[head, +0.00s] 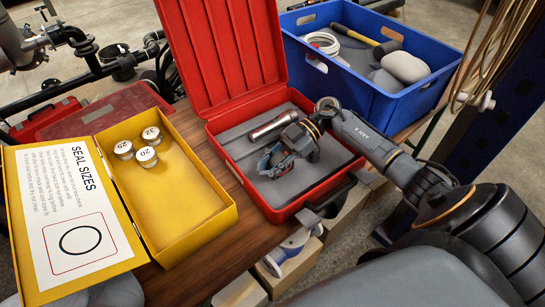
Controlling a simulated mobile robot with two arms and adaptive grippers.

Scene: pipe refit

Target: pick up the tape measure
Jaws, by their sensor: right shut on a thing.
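The red toolbox (213,128) stands open on the wooden bench, with its lid up and a grey foam lining inside. My right gripper (272,160) reaches down into it from the right. It is shut on a small dark thing with blue on it, which appears to be the tape measure (284,168). The fingers cover much of it, and I cannot tell whether it touches the foam. A silver flashlight (272,126) lies in the foam just behind the gripper.
An open yellow case (205,222) with several white-topped round tins and a seal-size card stands left of the toolbox. A blue crate (372,98) with a hammer, coiled hose and grey lumps stands behind right. Pipes (85,55) stand at the upper left.

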